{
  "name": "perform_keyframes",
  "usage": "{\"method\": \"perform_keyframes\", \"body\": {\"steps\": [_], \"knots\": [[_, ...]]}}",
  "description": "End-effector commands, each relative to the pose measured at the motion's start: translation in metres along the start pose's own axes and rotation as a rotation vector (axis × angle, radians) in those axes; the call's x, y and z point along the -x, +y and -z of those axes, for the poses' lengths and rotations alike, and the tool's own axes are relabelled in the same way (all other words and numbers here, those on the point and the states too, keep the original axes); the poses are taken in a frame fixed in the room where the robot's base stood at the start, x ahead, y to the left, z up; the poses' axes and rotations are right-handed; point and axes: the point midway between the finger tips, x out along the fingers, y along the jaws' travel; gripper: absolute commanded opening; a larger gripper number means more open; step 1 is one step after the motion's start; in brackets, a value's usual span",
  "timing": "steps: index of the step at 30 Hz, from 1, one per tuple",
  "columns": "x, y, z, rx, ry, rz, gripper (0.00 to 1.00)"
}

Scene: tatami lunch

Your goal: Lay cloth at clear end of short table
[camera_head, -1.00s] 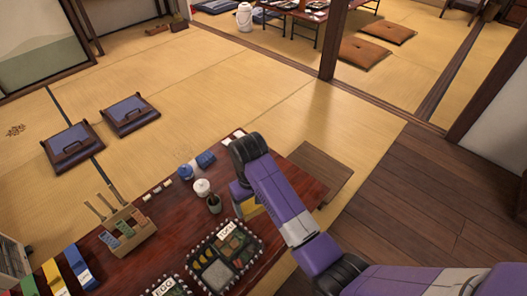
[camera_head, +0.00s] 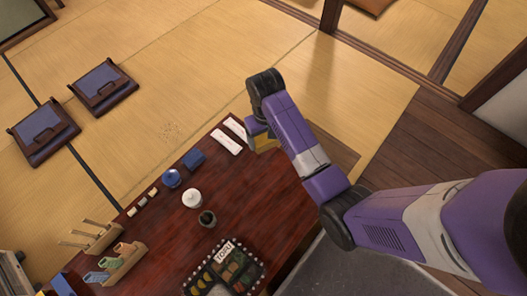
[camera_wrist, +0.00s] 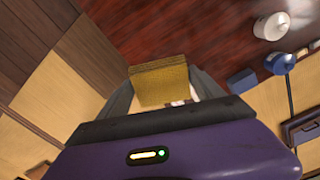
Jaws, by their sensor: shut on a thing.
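The cloth is a folded mustard-yellow piece (camera_wrist: 163,84), held between the two fingers of my gripper (camera_wrist: 165,78) in the wrist view. In the head view only a part of the yellow cloth (camera_head: 266,144) shows under my gripper (camera_head: 258,138); the arm hides the rest. The short table (camera_head: 285,190) is dark red-brown wood. The cloth is over or close to its far right corner; I cannot tell whether it touches the top. The right part of the tabletop is bare.
Two white strips (camera_head: 227,142) lie close left of my gripper. Near them are a dark blue box (camera_head: 194,159), a blue pot (camera_head: 171,178), a white lidded pot (camera_head: 191,198) and a dark cup (camera_head: 207,218). A bento tray (camera_head: 233,262) and wooden rack (camera_head: 125,262) stand nearer.

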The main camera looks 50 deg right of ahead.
Motion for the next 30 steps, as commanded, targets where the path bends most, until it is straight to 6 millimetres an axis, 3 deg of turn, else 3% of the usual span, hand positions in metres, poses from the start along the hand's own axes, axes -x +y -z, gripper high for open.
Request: {"method": "perform_keyframes", "body": {"steps": [3, 15, 25, 30], "knots": [[-0.034, 0.0, -0.001, -0.001, -0.005, 0.0, 0.32], [-0.125, 0.0, -0.001, -0.001, -0.003, 0.0, 0.32], [-0.15, 0.0, -0.001, -0.001, -0.001, 0.0, 0.32], [-0.175, 0.0, 0.0, -0.001, -0.002, 0.0, 0.32]]}}
